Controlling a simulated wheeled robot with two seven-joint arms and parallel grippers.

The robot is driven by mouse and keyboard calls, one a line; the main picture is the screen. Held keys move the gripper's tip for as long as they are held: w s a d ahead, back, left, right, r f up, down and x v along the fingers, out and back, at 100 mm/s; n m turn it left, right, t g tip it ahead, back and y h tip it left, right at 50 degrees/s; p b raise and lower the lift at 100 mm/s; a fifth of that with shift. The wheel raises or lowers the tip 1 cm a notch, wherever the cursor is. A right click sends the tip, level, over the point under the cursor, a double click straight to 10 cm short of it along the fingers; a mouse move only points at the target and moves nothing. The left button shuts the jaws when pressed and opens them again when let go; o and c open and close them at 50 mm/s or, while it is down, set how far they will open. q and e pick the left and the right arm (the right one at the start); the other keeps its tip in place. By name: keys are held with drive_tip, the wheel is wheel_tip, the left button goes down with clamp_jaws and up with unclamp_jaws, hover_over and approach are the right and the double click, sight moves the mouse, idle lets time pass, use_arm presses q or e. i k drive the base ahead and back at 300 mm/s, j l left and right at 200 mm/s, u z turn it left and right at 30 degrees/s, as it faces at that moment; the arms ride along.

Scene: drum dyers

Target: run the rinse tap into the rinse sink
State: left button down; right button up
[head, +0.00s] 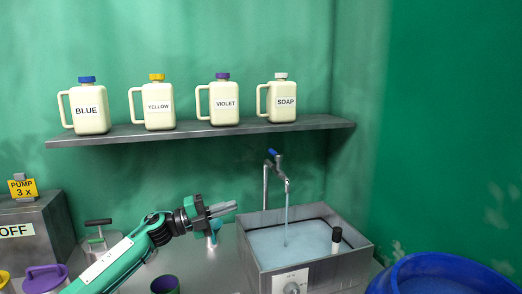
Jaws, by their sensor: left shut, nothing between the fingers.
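The rinse tap (286,185) stands at the back of the rinse sink, with a blue handle (273,152) on top. A thin stream of water (286,225) runs from its spout into the sink. The rinse sink (257,258) is a grey metal box holding pale bluish water, with a dial on its front. My left gripper (225,208) is shut and empty, left of the tap and near the sink's back left corner, apart from the tap. My right gripper is not in view.
A black-capped bottle (337,236) stands at the sink's right side. A blue drum (430,275) is at the lower right. A shelf (230,130) above holds labelled jugs. A grey box marked OFF (45,232), a purple-lidded container (45,279) and a dark cup (165,285) are at left.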

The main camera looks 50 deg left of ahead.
sight(278, 158)
drive_tip(key=i+j, duration=0.2)
drive_tip(key=j, duration=0.15)
drive_tip(key=i+j, duration=0.15)
drive_tip(key=j, duration=0.15)
drive_tip(key=i+j, duration=0.2)
drive_tip(key=j, duration=0.15)
drive_tip(key=i+j, duration=0.2)
drive_tip(key=j, duration=0.1)
